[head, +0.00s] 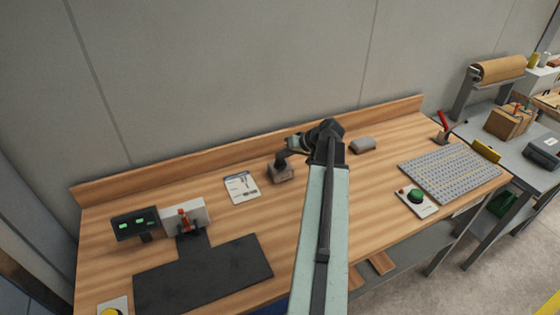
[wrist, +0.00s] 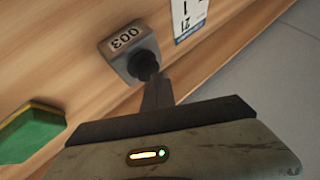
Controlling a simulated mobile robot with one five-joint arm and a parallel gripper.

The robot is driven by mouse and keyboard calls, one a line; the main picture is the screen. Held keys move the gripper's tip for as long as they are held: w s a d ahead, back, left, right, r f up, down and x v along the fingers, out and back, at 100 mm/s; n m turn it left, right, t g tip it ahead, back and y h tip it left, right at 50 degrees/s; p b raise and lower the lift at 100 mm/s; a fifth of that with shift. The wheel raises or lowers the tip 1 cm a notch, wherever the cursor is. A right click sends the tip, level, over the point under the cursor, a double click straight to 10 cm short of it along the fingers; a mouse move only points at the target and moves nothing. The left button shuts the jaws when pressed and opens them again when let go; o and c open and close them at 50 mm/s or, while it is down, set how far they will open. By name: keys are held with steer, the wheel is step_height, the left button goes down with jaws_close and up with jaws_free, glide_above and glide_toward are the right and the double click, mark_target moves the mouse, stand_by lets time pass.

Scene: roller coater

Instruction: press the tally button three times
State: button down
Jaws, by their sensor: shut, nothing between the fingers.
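The tally counter (head: 283,174) is a small grey-brown box on the wooden bench, towards the back. In the head view my gripper (head: 283,157) reaches down onto the counter from the right.
A printed card (head: 241,187) lies left of the counter. A grey block (head: 363,144) lies to the right. A panel with a green button (head: 415,197) and a perforated plate (head: 450,172) are farther right. A black mat (head: 205,275) and a display box (head: 135,223) are at left.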

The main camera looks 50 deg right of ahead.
mark_target(283, 161)
stand_by(0.4)
steer(key=shift+r+p, duration=0.95)
steer(key=shift+p, duration=0.05)
step_height(283, 161, up, 5)
steer(key=p, duration=0.5)
steer(key=shift+s+f, duration=0.1)
stand_by(0.3)
